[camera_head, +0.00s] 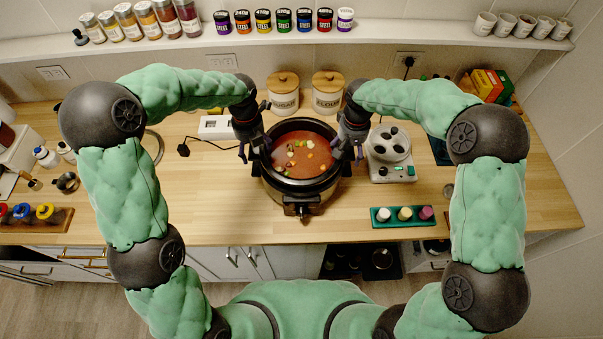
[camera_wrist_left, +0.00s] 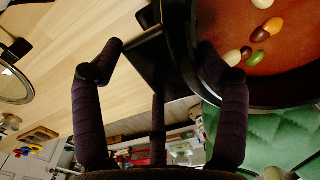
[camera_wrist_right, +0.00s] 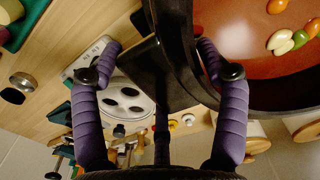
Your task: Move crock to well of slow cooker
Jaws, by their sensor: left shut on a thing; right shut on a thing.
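The crock (camera_head: 300,128) is a dark round pot of red-orange stew with colourful pieces in it, at the centre of the counter in the head view. The slow cooker (camera_head: 304,204) is directly below it, its dark body and front knob showing. The crock hides the well, so I cannot tell how deep it sits in it. My left gripper (camera_head: 252,146) is shut on the crock's left handle (camera_wrist_left: 152,62). My right gripper (camera_head: 349,146) is shut on its right handle (camera_wrist_right: 150,65). The crock looks about level.
Sugar (camera_head: 283,90) and flour (camera_head: 327,90) canisters stand close behind. A white appliance with round wells (camera_head: 389,150) is right of the slow cooker, and a white box (camera_head: 216,127) is left. A green tray of small jars (camera_head: 402,216) lies front right.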

